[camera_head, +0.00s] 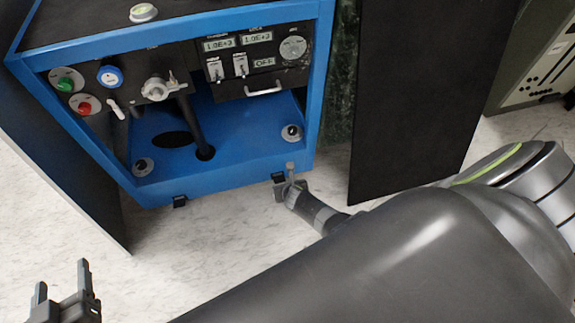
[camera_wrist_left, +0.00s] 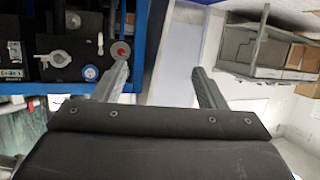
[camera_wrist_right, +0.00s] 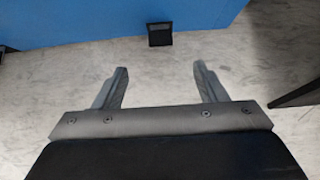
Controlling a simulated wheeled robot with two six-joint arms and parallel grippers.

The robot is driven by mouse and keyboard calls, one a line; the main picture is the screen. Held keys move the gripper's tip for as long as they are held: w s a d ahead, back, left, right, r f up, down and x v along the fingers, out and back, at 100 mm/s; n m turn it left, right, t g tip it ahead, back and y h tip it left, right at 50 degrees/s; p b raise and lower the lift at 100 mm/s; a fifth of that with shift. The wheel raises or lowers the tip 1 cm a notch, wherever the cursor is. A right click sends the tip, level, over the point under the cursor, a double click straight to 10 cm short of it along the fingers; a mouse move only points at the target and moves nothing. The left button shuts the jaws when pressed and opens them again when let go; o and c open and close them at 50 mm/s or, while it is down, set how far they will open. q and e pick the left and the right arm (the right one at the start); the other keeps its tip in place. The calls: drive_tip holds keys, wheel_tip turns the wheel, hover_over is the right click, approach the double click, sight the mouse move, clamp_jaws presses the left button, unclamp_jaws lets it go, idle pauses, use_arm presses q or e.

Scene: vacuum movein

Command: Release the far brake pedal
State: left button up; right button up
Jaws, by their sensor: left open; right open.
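Two small black brake pedals stick out at the bottom edge of the blue cart (camera_head: 230,182). One is the right pedal (camera_head: 278,177), and the other is the left pedal (camera_head: 180,201). My right gripper (camera_head: 289,176) is open and empty beside the right pedal and partly overlaps it in the head view. In the right wrist view, that pedal (camera_wrist_right: 160,34) lies ahead, between the two fingers and beyond their tips. My left gripper (camera_head: 63,282) is open and empty at the lower left, away from the cart. I cannot tell whether either pedal is pressed.
A black panel (camera_head: 410,95) stands right of the cart, and a dark panel (camera_head: 65,140) stands at its left. The cart holds knobs, displays and a drawer handle (camera_head: 264,89). My right arm covers the lower right. The pale floor (camera_head: 190,255) in front is clear.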

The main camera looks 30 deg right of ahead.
use_arm(q)
drive_tip(key=s+d+f+g+h+p, duration=0.1)
drive_tip(key=s+d+f+g+h, duration=0.1)
drive_tip(key=s+f+g, duration=0.6)
drive_tip(key=shift+s+d+f+g+p, duration=0.3)
drive_tip(key=shift+s+d+f+p, duration=0.15)
drive_tip(key=shift+s+f, duration=0.6)
use_arm(e)
drive_tip(key=shift+v, duration=1.1)
use_arm(q)
drive_tip(key=shift+s+r, duration=0.15)
